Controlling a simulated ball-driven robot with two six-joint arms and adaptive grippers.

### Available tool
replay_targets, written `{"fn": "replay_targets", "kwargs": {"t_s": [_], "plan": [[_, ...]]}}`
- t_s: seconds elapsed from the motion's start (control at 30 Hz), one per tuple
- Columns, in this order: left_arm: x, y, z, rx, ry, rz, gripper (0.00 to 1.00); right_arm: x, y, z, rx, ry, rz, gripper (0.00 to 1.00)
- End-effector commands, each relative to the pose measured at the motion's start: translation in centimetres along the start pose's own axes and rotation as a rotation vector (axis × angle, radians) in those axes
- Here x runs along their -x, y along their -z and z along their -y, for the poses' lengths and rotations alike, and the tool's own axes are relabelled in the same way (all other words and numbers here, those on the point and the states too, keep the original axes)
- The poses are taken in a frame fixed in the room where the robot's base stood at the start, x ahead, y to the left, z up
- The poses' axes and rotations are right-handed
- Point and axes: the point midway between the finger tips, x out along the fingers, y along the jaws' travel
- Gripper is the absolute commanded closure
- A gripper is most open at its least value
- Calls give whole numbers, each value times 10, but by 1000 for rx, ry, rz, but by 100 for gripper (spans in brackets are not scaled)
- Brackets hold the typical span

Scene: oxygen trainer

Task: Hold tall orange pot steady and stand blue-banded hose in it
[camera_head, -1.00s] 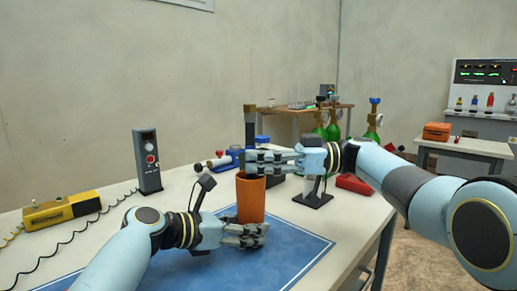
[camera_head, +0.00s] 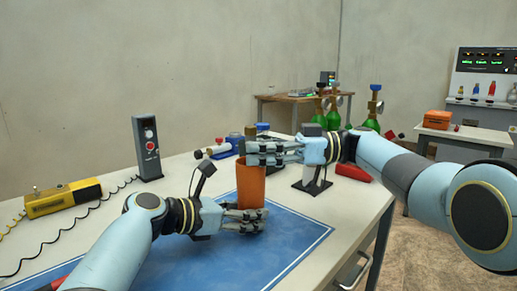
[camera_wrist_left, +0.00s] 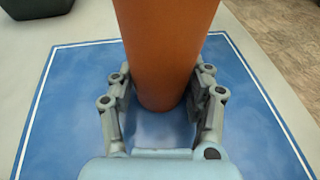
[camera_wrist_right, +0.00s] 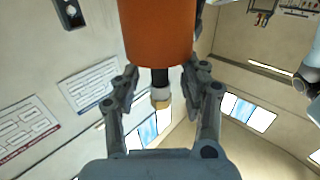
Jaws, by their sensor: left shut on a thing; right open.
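The tall orange pot (camera_head: 251,186) stands upright on the blue mat (camera_head: 300,232). My left gripper (camera_head: 256,219) is shut on it low down, with fingers on both sides in the left wrist view (camera_wrist_left: 163,88). The dark hose (camera_wrist_right: 160,78) rises out of the pot's mouth, as the upside-down right wrist view shows, and has a pale tip. Its upper end (camera_head: 251,132) shows above my right gripper (camera_head: 254,153) in the head view. My right gripper is open around the hose, just above the rim. The hose's lower part is hidden inside the pot; I cannot make out its blue band.
A black instrument box (camera_head: 147,147) and a yellow device (camera_head: 62,198) with coiled cord stand at the left. A blue-and-red item (camera_head: 222,150) lies behind the pot. A red object (camera_head: 353,172) and small stand (camera_head: 311,187) sit at the right. The mat's front is bare.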

Motion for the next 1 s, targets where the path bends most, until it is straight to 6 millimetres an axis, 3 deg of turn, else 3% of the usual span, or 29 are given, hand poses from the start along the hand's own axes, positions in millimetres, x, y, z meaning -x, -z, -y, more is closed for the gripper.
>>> {"fn": "replay_targets", "kwargs": {"t_s": [0.17, 0.4, 0.6, 1.0], "plan": [[0, 1, 0, 0, 0, -1, 67, 22, -1, -1, -1, -3, 3, 56], [0, 1, 0, 0, 0, -1, 67, 76, 0, -1, -1, -4, 1, 56], [0, 0, 0, 0, 0, -1, 67, 109, 0, -1, 0, -1, 1, 56], [0, 0, 0, 0, 0, -1, 67, 120, 0, 0, 1, 0, -1, 56]]}}
